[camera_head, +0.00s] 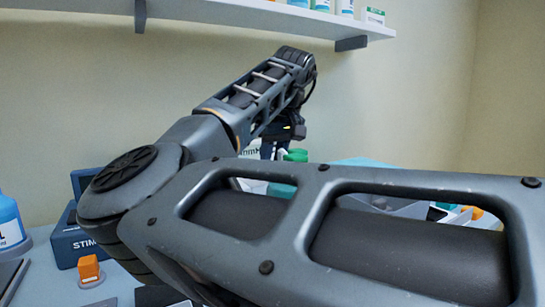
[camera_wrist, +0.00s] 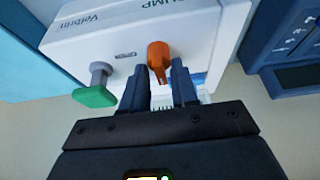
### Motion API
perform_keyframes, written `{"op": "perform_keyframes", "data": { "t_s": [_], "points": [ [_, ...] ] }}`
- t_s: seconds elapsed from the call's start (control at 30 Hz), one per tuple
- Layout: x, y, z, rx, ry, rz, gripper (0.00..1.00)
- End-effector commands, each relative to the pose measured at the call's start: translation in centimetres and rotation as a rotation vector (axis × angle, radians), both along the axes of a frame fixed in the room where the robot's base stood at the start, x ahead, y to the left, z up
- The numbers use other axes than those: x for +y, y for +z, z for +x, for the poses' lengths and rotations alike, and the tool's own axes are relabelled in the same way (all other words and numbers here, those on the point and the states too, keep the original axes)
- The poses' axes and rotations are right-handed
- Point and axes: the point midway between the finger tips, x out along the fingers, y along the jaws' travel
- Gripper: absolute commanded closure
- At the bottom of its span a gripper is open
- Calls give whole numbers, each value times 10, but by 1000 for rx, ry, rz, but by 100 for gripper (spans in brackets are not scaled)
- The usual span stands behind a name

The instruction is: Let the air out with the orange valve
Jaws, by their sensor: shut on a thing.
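The orange valve (camera_wrist: 157,54) sticks out from the face of a white pump box (camera_wrist: 125,42) in the wrist view. My gripper (camera_wrist: 158,82) has its two dark fingers on either side of the valve's narrow stem and is shut on it. A green lever on a grey knob (camera_wrist: 97,93) sits left of the valve on the same box. In the head view my arm crosses the picture and hides most of the pump and the valve. My gripper (camera_head: 272,147) shows only partly there, behind the forearm.
A dark blue device (camera_wrist: 283,45) stands right of the pump. In the head view a STIM box (camera_head: 68,246), an orange block (camera_head: 88,267) and a blue bottle (camera_head: 9,222) stand at the left. A wall shelf (camera_head: 270,17) with bottles runs above my arm.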

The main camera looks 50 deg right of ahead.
Motion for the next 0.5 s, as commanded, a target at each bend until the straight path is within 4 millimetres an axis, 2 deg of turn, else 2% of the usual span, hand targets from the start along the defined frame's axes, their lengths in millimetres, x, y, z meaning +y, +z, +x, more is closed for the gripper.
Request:
{"op": "perform_keyframes", "data": {
  "t_s": [0.27, 0.5],
  "points": [
    [0, 1, 0, 2, -25, -1, 100],
    [1, 4, 0, 5, -138, -3, 100]
  ]
}}
